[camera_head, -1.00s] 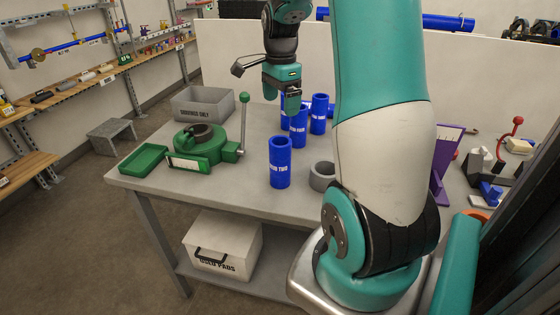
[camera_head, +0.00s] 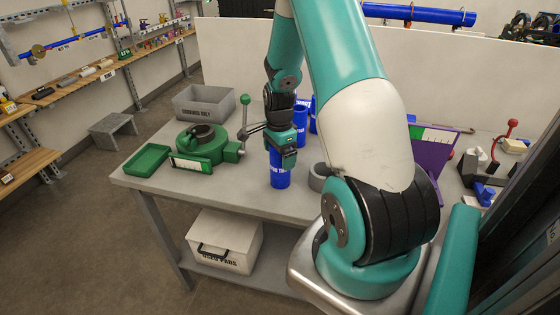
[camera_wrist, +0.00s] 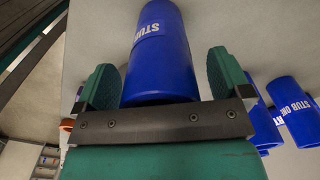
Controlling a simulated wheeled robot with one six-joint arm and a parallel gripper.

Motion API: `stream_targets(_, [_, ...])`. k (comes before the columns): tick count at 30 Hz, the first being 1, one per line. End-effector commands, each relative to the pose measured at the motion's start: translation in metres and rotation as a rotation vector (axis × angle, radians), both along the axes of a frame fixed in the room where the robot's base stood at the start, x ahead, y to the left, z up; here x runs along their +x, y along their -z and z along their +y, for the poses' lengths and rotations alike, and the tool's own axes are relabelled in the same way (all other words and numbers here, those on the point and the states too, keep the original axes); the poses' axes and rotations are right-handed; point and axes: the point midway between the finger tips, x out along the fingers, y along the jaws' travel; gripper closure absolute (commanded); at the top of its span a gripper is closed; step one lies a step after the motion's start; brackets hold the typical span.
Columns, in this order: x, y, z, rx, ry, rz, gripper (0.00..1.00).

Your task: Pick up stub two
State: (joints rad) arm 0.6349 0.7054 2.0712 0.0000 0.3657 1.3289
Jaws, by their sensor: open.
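Stub two (camera_head: 279,176) is a blue cylinder with white lettering, upright near the front of the grey table. My gripper (camera_head: 282,145) is over its top and hides its upper part in the head view. In the wrist view the blue stub (camera_wrist: 164,55) lies between the two green fingers of my open gripper (camera_wrist: 164,80), with a visible gap on the right side. Only "STUB" is readable on it there; the rest of the label is cut off. Another blue stub (camera_wrist: 292,105) marked "STUB ONE" stands to the right in the wrist view.
More blue stubs (camera_head: 300,120) stand behind my gripper. A grey ring (camera_head: 318,178) sits close to the right of stub two. A green machine with a lever (camera_head: 200,148), a green tray (camera_head: 147,160) and a grey bin (camera_head: 203,104) are to the left. A purple stand (camera_head: 433,155) is at right.

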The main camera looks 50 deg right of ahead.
Motion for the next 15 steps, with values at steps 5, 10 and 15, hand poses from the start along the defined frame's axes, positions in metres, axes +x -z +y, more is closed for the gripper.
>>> stream_targets(5, [0.0000,0.0065,-0.0002,0.000,0.000,-0.001,0.04])
stream_targets(10, [0.0000,0.0064,-0.0002,0.000,0.000,-0.001,0.11])
stream_targets(15, [0.0000,0.0062,-0.0002,0.000,0.000,-0.001,0.50])
